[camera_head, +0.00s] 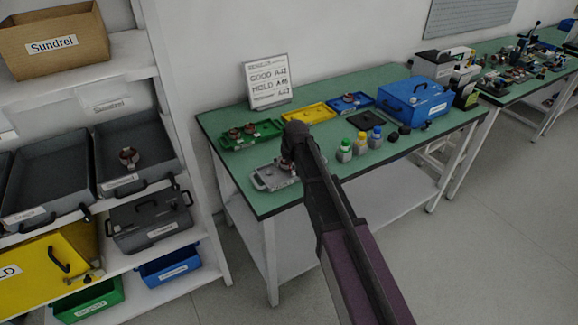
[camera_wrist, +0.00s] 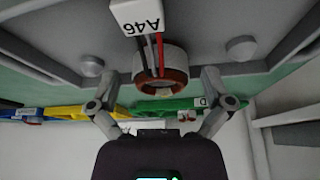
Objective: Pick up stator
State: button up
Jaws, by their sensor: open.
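The stator (camera_wrist: 160,80) is a pale ring with a copper-coloured winding, seen close up in the wrist view. Black, red and white wires run from it to a white tag (camera_wrist: 136,16) reading A46. My gripper (camera_wrist: 161,84) is open, with one finger on each side of the stator and gaps to both. The fingers do not appear to touch it. In the head view my arm reaches over the green table (camera_head: 300,202) to a grey tray (camera_head: 268,179) at its near left corner. My arm hides much of that spot.
A green tray (camera_head: 234,142) with ring-shaped parts, a yellow tray (camera_head: 308,114) and a blue case (camera_head: 415,98) stand behind. Several small bottles (camera_head: 344,151) stand right of my arm. A sign (camera_head: 268,82) stands at the back. A shelf (camera_head: 165,130) is at left.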

jog(key=c, duration=1.2)
jog(key=shift+r, duration=0.1)
notch_tip(320, 180, up, 3)
jog(key=p, duration=0.2)
jog(key=shift+f+p, duration=0.2)
jog(key=shift+p, duration=0.2)
jog(key=s+d, duration=0.3)
jog(key=d, duration=0.1)
jog(key=s+d+r+p, duration=0.1)
jog(key=s+d, duration=0.3)
jog(key=s+d+r+p, duration=0.1)
jog(key=s+d, duration=0.2)
jog(key=d, duration=0.1)
jog(key=shift+s+r, duration=0.1)
jog(key=shift+s, duration=0.2)
jog(key=shift+r, duration=0.1)
notch_tip(320, 180, up, 19)
jog(key=p, duration=1.9)
